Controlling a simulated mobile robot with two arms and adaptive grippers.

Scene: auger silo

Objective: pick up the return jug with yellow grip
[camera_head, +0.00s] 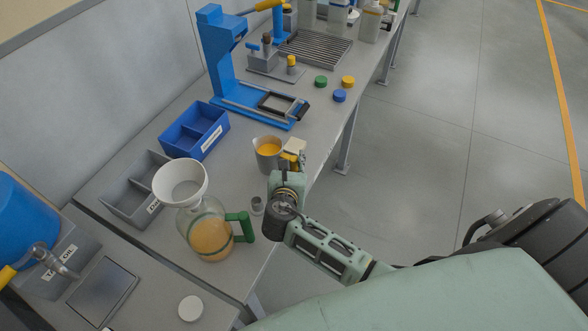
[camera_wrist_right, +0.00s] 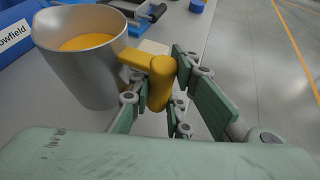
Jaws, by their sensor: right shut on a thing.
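The return jug (camera_head: 267,160) is a grey metal jug with orange-yellow contents, standing upright on the bench. Its yellow grip (camera_wrist_right: 160,82) sticks out from the jug wall (camera_wrist_right: 85,85) in the right wrist view. My right gripper (camera_head: 293,163) is at the grip, on the side of the jug nearest the bench's right edge. Its green fingers (camera_wrist_right: 168,98) are shut on the yellow grip, one on each side. In the head view the gripper partly hides the grip. My left gripper is in neither view.
A glass jug with a green handle (camera_head: 211,238) and white funnel (camera_head: 181,182) stands close by, left of my right arm. A blue divided bin (camera_head: 194,130) and a blue stand (camera_head: 222,70) are behind. The floor at right is clear.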

